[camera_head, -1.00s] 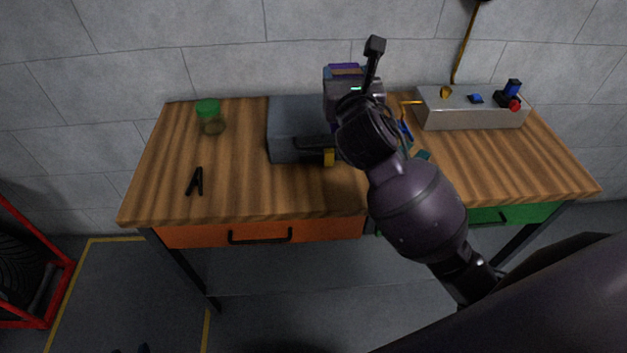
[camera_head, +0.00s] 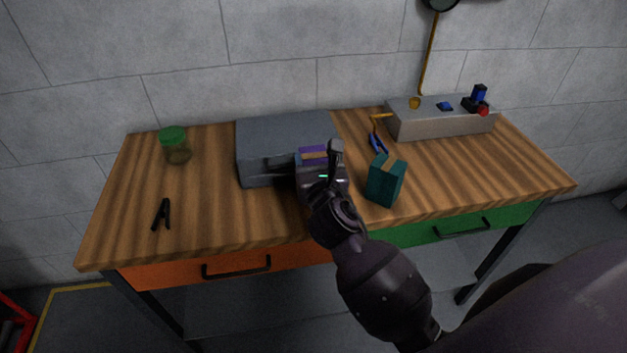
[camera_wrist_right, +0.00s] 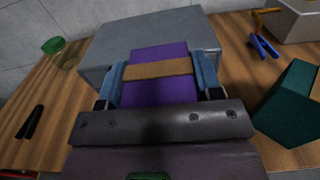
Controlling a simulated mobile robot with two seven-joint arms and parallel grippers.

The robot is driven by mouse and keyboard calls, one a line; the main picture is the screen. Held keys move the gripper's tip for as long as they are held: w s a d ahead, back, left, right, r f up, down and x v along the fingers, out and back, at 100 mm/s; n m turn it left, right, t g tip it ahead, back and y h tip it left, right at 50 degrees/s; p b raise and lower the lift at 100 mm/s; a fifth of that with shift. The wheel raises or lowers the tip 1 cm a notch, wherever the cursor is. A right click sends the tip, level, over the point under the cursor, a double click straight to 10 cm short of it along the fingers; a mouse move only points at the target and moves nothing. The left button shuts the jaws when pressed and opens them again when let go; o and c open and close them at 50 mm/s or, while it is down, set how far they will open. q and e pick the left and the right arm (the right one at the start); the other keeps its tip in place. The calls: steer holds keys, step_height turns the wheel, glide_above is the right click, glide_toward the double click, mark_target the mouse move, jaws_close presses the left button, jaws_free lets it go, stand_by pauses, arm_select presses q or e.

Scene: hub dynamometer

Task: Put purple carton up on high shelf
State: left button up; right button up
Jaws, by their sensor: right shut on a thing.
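The purple carton (camera_wrist_right: 160,65) has a tan band across it and sits between the two blue-padded fingers of my right gripper (camera_wrist_right: 160,80) in the right wrist view. In the head view only a small part of the purple carton (camera_head: 314,152) shows above my right gripper (camera_head: 318,165), which hides the rest. The gripper is shut on it, at the front right of a grey toolbox. Whether the carton touches the table or the toolbox I cannot tell. No high shelf is visible. My left gripper is not in view.
The grey toolbox (camera_head: 265,135) stands mid-table. A teal carton (camera_head: 386,182) is right of my gripper. Blue-handled pliers (camera_head: 377,140) and a grey control box (camera_head: 440,122) lie behind. A green-lidded jar (camera_head: 175,146) and black clamp (camera_head: 161,214) are left, with bare wood between.

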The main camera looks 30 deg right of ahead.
step_height(320, 180, down, 4)
steer(key=shift+r+b, duration=0.1)
steer(key=shift+b, duration=0.6)
steer(key=shift+f, duration=0.65)
steer(key=o, duration=0.8)
steer(key=shift+o, duration=1)
